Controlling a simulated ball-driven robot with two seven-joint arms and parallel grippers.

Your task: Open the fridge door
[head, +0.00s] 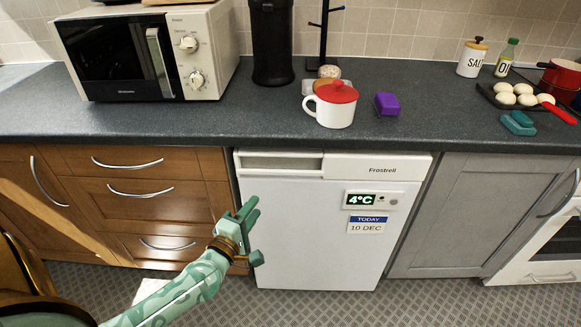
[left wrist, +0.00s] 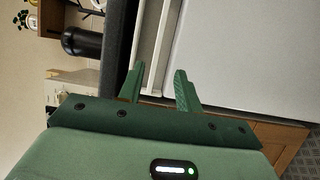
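The white fridge (head: 310,235) stands under the counter, its door shut. A recessed grip (head: 280,162) lies along the top left of its front, below the counter edge. My left gripper (head: 254,211) is in front of the fridge's left side, below the recess, and holds nothing. In the left wrist view its two green fingers (left wrist: 159,82) stand apart, with the pale recessed strip (left wrist: 155,45) beyond them and the white door panel (left wrist: 245,55) to the right. I cannot tell whether the fingers touch the fridge. My right gripper is not in view.
Wooden drawers (head: 140,195) are left of the fridge; a grey cabinet (head: 470,215) is right. On the counter (head: 230,122) are a microwave (head: 150,55), a red-lidded mug (head: 335,105), a purple block (head: 387,104) and a pan of eggs (head: 487,92). The floor before the fridge looks clear.

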